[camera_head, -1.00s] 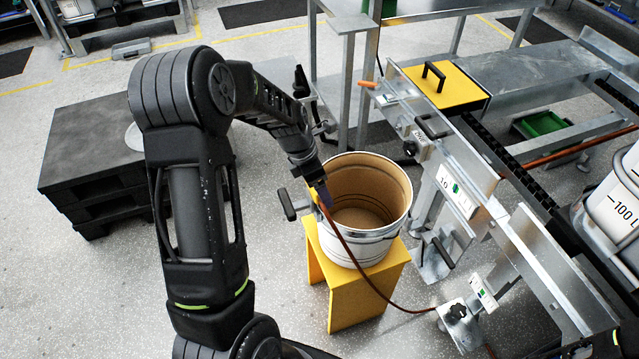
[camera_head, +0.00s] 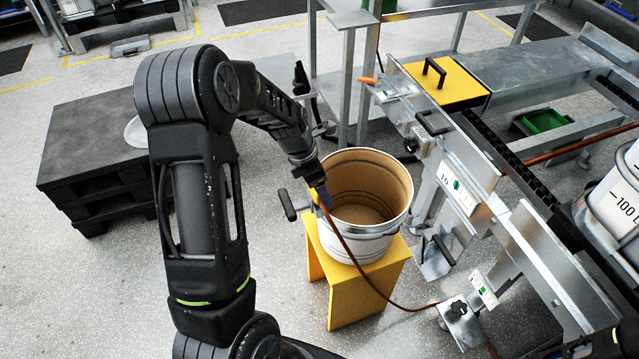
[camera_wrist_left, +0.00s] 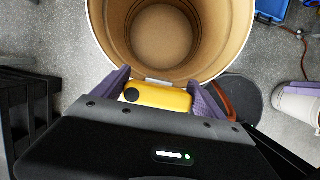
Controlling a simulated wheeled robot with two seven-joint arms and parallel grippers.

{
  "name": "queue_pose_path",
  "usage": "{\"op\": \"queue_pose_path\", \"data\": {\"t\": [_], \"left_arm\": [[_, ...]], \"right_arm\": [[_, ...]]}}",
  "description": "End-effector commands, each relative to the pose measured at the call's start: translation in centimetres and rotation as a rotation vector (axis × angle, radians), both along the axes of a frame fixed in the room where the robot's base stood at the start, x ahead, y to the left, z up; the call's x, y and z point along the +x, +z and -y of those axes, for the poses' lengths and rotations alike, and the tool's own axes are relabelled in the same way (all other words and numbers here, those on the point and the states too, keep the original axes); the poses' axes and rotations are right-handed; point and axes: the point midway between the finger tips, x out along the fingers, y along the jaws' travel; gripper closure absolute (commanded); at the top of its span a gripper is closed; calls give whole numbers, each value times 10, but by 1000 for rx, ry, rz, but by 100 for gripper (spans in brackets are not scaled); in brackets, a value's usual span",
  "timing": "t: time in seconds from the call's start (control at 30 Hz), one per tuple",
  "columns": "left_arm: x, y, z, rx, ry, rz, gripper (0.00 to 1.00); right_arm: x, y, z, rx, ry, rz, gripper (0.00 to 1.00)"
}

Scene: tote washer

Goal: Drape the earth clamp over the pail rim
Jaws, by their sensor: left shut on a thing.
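The pail (camera_head: 366,247) is a light metal bucket, tan inside, standing on a yellow stand (camera_head: 358,295). My left gripper (camera_head: 322,196) is at the pail's left rim. It is shut on the earth clamp, a yellow body with a black round spot (camera_wrist_left: 158,97), seen between purple fingers in the left wrist view (camera_wrist_left: 160,90). A grey metal part of the clamp lies against the near rim of the pail (camera_wrist_left: 165,55); I cannot tell whether it hooks over. A red-brown cable (camera_head: 356,262) runs from the gripper down past the pail's front.
The cable ends at a metal block with a black knob (camera_head: 457,311). A metal frame with rails (camera_head: 470,170) stands close on the pail's right. A black pallet stack (camera_head: 85,160) is at the left. Speckled floor is clear in front of the stand.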

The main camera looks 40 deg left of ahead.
Motion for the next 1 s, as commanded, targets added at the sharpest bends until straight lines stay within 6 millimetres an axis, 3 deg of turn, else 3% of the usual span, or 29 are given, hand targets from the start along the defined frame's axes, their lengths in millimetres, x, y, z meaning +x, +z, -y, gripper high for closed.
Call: {"op": "queue_pose_path", "data": {"t": [0.4, 0.43, 0.63, 1.0], "left_arm": [[1, -4, 0, 1, 0, 2, 91], [1, -4, 0, 1, 0, 2, 17], [0, -5, 0, 1, 0, 2, 0], [0, -6, 0, 1, 0, -1, 0]], "right_arm": [[0, -3, 0, 0, 0, 0, 55], [0, -3, 0, 0, 0, 0, 55], [0, -3, 0, 0, 0, 0, 55], [3, -1, -1, 6, 2, 8, 55]]}}
